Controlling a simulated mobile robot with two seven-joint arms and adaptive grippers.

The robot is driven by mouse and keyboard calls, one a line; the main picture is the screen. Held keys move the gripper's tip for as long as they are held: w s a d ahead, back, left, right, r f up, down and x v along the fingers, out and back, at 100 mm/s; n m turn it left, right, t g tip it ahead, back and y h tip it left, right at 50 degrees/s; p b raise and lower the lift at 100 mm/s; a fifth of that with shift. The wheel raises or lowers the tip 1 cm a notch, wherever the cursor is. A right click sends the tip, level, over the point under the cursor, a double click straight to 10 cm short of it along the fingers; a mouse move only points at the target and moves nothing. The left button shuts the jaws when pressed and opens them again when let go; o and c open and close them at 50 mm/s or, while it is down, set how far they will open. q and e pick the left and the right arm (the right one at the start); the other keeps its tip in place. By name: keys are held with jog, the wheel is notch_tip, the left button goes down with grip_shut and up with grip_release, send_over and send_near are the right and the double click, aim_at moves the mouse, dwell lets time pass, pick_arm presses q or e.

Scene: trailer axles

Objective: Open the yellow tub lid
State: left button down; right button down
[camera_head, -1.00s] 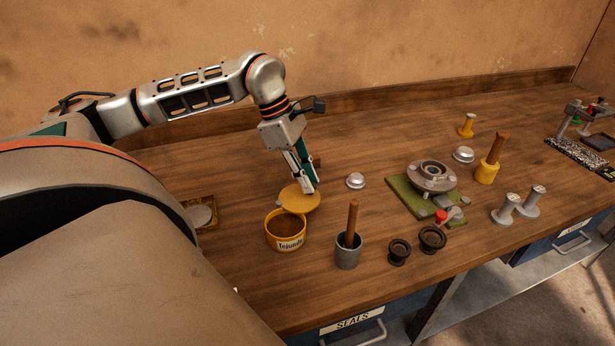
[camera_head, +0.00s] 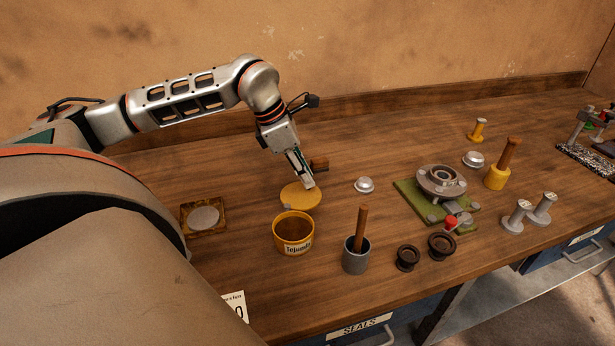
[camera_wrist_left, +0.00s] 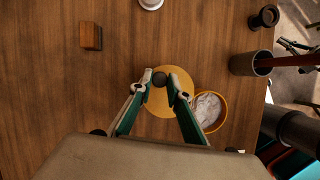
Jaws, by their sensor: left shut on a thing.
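The yellow tub (camera_head: 293,236) stands upright and uncovered on the bench; it also shows in the left wrist view (camera_wrist_left: 222,112). Its round yellow lid (camera_head: 300,196) is off the opening, just behind the tub. My left gripper (camera_head: 307,184) points down at the lid. In the left wrist view my left gripper (camera_wrist_left: 160,82) has its fingertips on both sides of a dark knob at the edge of the lid (camera_wrist_left: 165,100) and is shut on it. I cannot tell whether the lid touches the bench. Part of my right gripper (camera_wrist_left: 290,46) shows small at the right of that view.
A grey cup (camera_head: 356,258) with a wooden-handled tool stands right of the tub. A wooden block (camera_head: 319,164) lies behind the gripper. A square tray (camera_head: 203,217) is left of the tub. Dark rings (camera_head: 407,257) and a green-based fixture (camera_head: 438,190) are further right.

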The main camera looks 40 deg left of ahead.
pick_arm(q)
jog(key=c, duration=1.9)
grip_release()
jog(key=v, duration=1.2)
jog(key=shift+w+d, duration=0.1)
